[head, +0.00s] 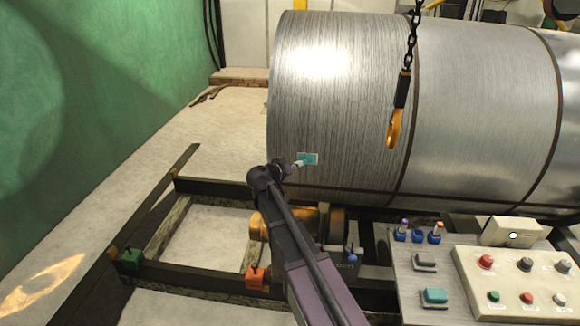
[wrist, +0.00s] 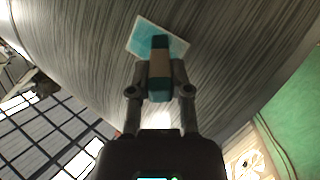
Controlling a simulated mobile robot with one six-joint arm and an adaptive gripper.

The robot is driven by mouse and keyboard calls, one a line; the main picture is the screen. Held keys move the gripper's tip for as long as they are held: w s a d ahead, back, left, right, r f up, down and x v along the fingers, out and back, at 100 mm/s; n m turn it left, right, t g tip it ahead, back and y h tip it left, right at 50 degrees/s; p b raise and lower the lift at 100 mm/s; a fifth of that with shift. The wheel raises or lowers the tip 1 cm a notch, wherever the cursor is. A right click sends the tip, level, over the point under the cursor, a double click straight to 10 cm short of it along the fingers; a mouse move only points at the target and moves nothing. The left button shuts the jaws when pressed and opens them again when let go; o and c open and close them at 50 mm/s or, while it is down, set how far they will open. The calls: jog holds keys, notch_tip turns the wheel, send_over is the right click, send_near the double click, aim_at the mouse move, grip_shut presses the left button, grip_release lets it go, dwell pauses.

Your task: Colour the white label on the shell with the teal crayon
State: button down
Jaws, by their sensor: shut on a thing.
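The large grey metal shell (head: 340,90) lies on its side across the middle of the head view and fills the top of the wrist view (wrist: 90,60). The label (head: 309,157) is on the shell's lower left side. In the wrist view the label (wrist: 176,46) is mostly teal, with a pale border at its edges. My gripper (head: 297,164) is right at the label. In the wrist view my gripper (wrist: 160,88) is shut on the teal crayon (wrist: 160,66), which has a tan band. The crayon's front end overlaps the label; its tip is hidden, so contact cannot be told.
A chain with an orange hook (head: 394,126) hangs in front of the shell, right of the label. A dark frame (head: 200,276) lies under the shell. A bench (head: 410,285) at lower right holds blue holders, a teal block (head: 435,296) and a button panel (head: 520,280).

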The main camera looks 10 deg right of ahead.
jog(key=shift+w+a, duration=0.1)
jog(key=shift+a, duration=0.05)
dwell(0.3)
jog(key=a, duration=0.1)
jog(key=w+a, duration=0.1)
jog(key=a, duration=0.1)
jog(key=shift+a, duration=0.25)
jog(key=shift+s, duration=0.15)
dwell(0.4)
jog(key=shift+s+a, duration=0.3)
jog(key=shift+s, duration=0.6)
jog(key=shift+s+a, duration=0.3)
jog(key=shift+s, duration=0.6)
jog(key=shift+s+a, duration=0.3)
jog(key=shift+s, duration=0.6)
jog(key=shift+s+a, duration=0.25)
jog(key=shift+s, duration=0.45)
jog(key=shift+s+a, duration=0.25)
jog(key=shift+s, duration=0.45)
